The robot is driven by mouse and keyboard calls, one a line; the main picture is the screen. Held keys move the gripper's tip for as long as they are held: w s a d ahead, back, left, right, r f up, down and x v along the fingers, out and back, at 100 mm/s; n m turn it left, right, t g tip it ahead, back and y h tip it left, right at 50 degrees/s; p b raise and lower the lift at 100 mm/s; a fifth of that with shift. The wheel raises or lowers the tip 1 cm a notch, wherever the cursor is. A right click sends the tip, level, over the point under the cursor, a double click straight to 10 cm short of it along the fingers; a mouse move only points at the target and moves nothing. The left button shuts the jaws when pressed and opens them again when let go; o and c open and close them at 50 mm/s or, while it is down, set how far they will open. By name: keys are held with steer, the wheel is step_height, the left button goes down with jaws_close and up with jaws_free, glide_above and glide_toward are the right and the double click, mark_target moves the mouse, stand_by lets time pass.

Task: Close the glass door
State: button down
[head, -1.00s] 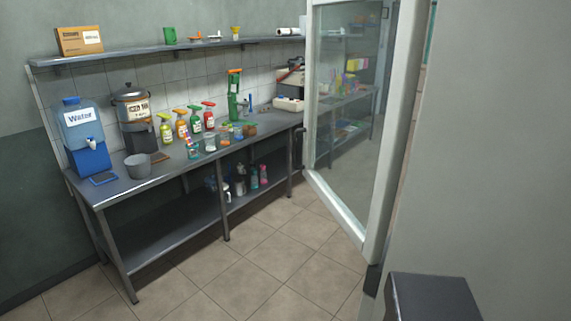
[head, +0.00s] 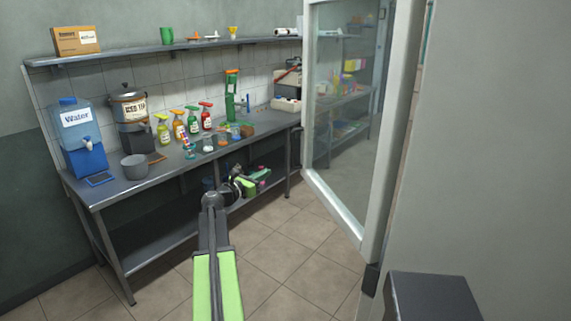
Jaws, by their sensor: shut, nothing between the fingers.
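The glass door (head: 345,125) stands open on the right side of the head view. It has a pale frame (head: 390,150) around a clear pane, and its free edge is on the left. A dark piece at its lower right corner looks like a hinge. My gripper (head: 250,184) is at the end of my extended arm, low in front of the workbench. It is shut and empty, left of the door's free edge and apart from it in the picture. My gripper and arm hide part of the lower shelf.
A metal workbench (head: 92,190) runs along the left wall with a water dispenser (head: 80,135), a pot, spray bottles and jars. A wall shelf (head: 120,53) hangs above. Tiled floor (head: 285,250) is clear between bench and door. A plain wall (head: 500,150) fills the right side.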

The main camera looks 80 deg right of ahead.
steer(key=x, duration=1.3)
steer(key=shift+d, duration=0.35)
steer(key=shift+s+f, duration=0.15)
